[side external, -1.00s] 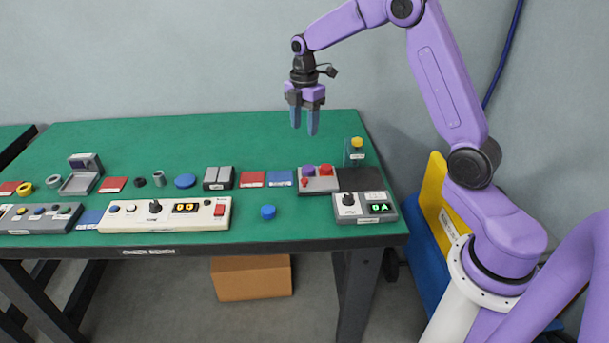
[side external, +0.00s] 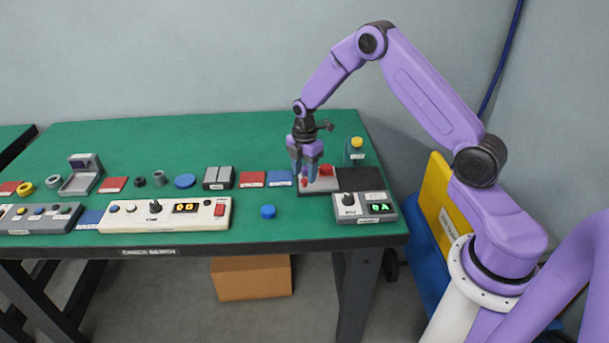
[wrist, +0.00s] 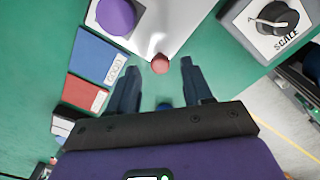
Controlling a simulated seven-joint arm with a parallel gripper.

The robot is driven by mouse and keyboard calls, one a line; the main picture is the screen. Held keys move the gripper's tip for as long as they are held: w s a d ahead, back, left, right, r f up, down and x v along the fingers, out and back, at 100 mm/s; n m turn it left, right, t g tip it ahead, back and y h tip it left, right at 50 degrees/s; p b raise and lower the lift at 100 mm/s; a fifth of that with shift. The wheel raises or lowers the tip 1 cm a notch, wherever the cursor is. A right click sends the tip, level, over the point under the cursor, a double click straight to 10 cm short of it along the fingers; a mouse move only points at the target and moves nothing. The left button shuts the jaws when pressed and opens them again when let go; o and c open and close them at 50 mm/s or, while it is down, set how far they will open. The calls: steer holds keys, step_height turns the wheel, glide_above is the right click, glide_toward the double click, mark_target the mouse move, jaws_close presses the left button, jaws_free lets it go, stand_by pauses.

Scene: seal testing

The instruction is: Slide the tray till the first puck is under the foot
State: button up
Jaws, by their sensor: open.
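The light grey tray (side external: 328,185) lies on the left part of a dark base plate (side external: 362,180). It carries a red puck (side external: 326,170) and a purple puck (wrist: 116,16), which my gripper hides in the side view. A small red knob (wrist: 160,63) stands at the tray's edge. My gripper (side external: 305,178) points down at the tray's left end. It is open, with the knob between its fingertips in the wrist view; I cannot tell whether they touch it. A clear stand with a yellow top (side external: 356,143) is behind the plate; I cannot make out the foot.
A scale box (side external: 363,207) with a dial and green display stands close in front of the plate. Blue (side external: 280,178) and red (side external: 252,179) labelled pads lie to the left. A blue round piece (side external: 268,212) sits near the front edge. The back of the table is clear.

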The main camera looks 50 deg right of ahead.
mark_target(334, 185)
steer(key=shift+f, duration=0.9)
jaws_close()
steer(key=s+d, duration=0.6)
steer(key=shift+s+d, duration=0.2)
steer(key=shift+d, duration=0.05)
jaws_free()
steer(key=shift+r, duration=0.15)
